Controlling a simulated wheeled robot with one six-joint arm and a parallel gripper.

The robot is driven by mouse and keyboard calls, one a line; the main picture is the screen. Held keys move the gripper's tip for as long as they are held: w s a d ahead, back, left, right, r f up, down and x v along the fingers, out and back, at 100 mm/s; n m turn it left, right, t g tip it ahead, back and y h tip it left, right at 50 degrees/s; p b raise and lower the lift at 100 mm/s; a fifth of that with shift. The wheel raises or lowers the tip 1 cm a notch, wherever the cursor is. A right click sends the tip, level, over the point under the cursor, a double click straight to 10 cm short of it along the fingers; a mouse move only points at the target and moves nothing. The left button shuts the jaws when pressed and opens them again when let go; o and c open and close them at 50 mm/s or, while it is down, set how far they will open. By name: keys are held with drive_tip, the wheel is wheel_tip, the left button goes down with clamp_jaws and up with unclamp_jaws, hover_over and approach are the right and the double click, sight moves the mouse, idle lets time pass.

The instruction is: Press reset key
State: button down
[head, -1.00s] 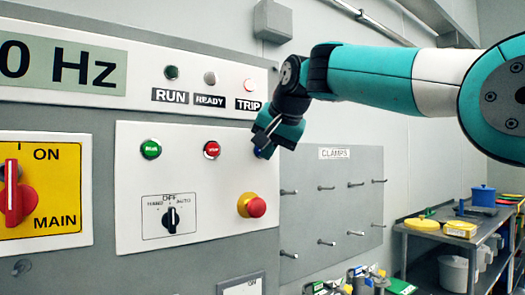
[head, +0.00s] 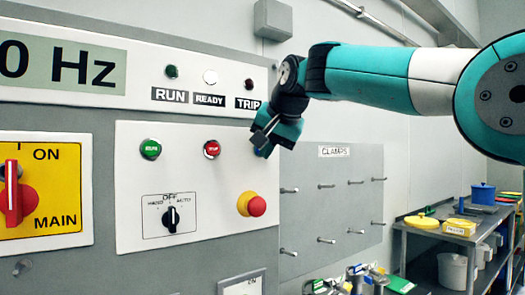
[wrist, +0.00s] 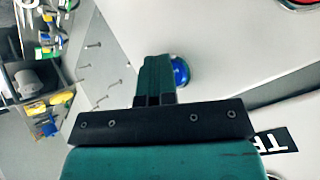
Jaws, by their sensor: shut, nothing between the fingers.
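The reset key is a blue round button (wrist: 181,72) on the light control panel (head: 130,215). It shows in the wrist view beside my fingers, partly covered by them; in the head view my gripper mostly hides it. My gripper (head: 262,148) is shut and empty, its fingertips at the panel's right edge by the button. In the wrist view the closed fingers (wrist: 156,72) overlap the button's left side; whether they touch it I cannot tell. The READY lamp (head: 210,77) is lit white. The TRIP lamp (head: 249,84) and RUN lamp (head: 171,71) are dark.
A green RUN button (head: 150,149), a red STOP button (head: 211,149), a black selector (head: 170,217) and a red emergency stop (head: 254,206) share the panel. A pegboard marked CLAMPS (head: 330,205) with bare pegs is to the right. A shelf cart (head: 425,236) stands farther right.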

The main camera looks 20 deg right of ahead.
drive_tip(key=shift+s+d+b, duration=0.25)
drive_tip(key=shift+s+b, duration=0.1)
drive_tip(key=shift+s, duration=0.35)
drive_tip(key=shift+s+d+b, duration=0.25)
drive_tip(key=shift+s+b, duration=0.2)
drive_tip(key=shift+s, duration=0.35)
drive_tip(key=shift+s+d+b, duration=0.25)
drive_tip(key=shift+s+b, duration=0.2)
drive_tip(key=shift+s, duration=0.35)
drive_tip(key=shift+s+d+b, duration=0.25)
drive_tip(key=shift+s+b, duration=0.2)
drive_tip(key=shift+s, duration=0.35)
drive_tip(key=s+a+f+n+g+b, duration=0.1)
drive_tip(key=s+f+n+g+b, duration=0.1)
drive_tip(key=s+f, duration=0.7)
drive_tip(key=s+a+f+n+g+y+b, duration=0.1)
drive_tip(key=s+a+f+n+g+b, duration=0.1)
drive_tip(key=s+f+n, duration=0.4)
drive_tip(key=s+a+f+n+g+y+b, duration=0.1)
drive_tip(key=s+f+n+g, duration=0.3)
drive_tip(key=s+f, duration=0.9)
wheel_tip(320, 180, down, 10)
drive_tip(key=shift+s+a+f+g+b, duration=0.2)
drive_tip(key=shift+s+a+g+b, duration=0.15)
drive_tip(key=shift+b, duration=0.25)
